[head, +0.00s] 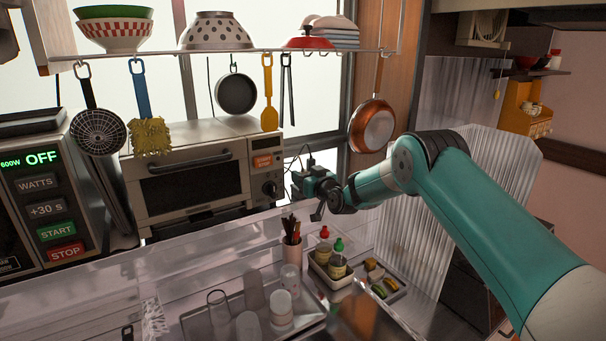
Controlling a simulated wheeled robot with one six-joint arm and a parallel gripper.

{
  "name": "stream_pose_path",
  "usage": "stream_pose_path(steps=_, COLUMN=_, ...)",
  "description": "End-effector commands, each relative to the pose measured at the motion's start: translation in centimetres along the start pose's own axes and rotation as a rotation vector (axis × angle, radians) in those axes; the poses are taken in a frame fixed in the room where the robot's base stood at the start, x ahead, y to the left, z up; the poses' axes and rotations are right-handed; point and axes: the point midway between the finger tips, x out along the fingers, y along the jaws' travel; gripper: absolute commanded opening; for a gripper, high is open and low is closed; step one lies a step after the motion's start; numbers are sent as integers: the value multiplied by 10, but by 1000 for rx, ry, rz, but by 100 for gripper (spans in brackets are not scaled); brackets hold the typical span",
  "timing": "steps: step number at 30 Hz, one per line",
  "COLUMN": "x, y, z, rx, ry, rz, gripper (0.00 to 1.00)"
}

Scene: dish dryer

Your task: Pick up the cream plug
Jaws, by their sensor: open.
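I cannot make out a cream plug in the head view; it may be hidden or too small to tell. My gripper (317,208) is at the end of my teal arm, just right of the toaster oven (190,178) and near its knob side. It points down and is open, with nothing visible between its fingers. A thin dark cable shows just above and behind the gripper. What lies directly behind the gripper and wrist is hidden.
A tray (190,325) with glasses and white cups stands below in front. A bottle caddy (322,272) and a small food tray (395,295) are right of it. A copper pan (373,126) and utensils hang from the shelf rail. A microwave (50,200) stands left.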

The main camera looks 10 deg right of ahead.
Motion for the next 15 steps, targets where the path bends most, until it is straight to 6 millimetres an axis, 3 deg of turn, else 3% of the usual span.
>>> stream_pose_path(steps=6, x=18, y=0, z=-1, rx=0, ry=-1, rz=0, gripper=60)
stream_pose_path(steps=15, x=20, y=0, z=0, rx=0, ry=0, rz=0, gripper=57)
